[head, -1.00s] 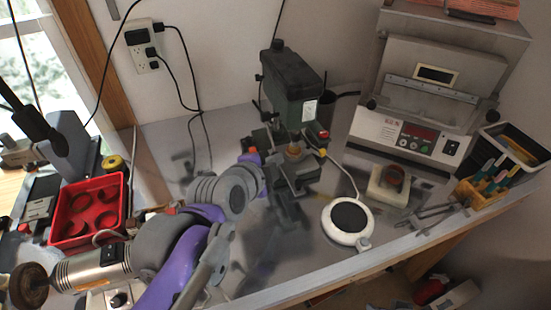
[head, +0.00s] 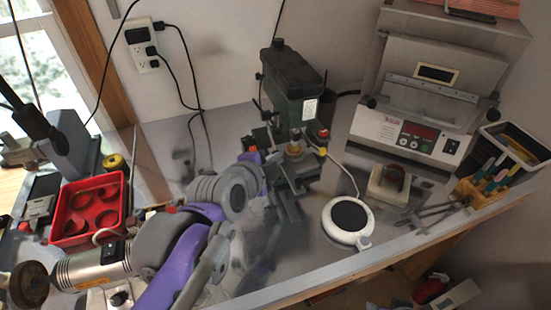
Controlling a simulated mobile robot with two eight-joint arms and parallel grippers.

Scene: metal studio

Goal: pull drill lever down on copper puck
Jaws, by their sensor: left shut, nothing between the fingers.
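The dark green bench drill (head: 291,85) stands on the bench in the middle of the head view. A thin dark lever (head: 261,110) sticks out at its left side. A small copper-coloured piece (head: 295,150) shows below the drill head; I cannot tell surely whether it is the puck. My left arm, purple and grey, reaches in from the bottom left. My left gripper (head: 268,152) is shut and empty beside the drill's left side, below the lever. Its tips blend with the dark drill parts, so contact is unclear. My right gripper is not in view.
A white round device with a dark top (head: 348,218) sits right of the drill. A grey furnace (head: 430,90) stands behind it. A red tray (head: 90,207) and a motor tool (head: 92,268) lie left. A yellow tool holder (head: 478,190) sits near the right edge.

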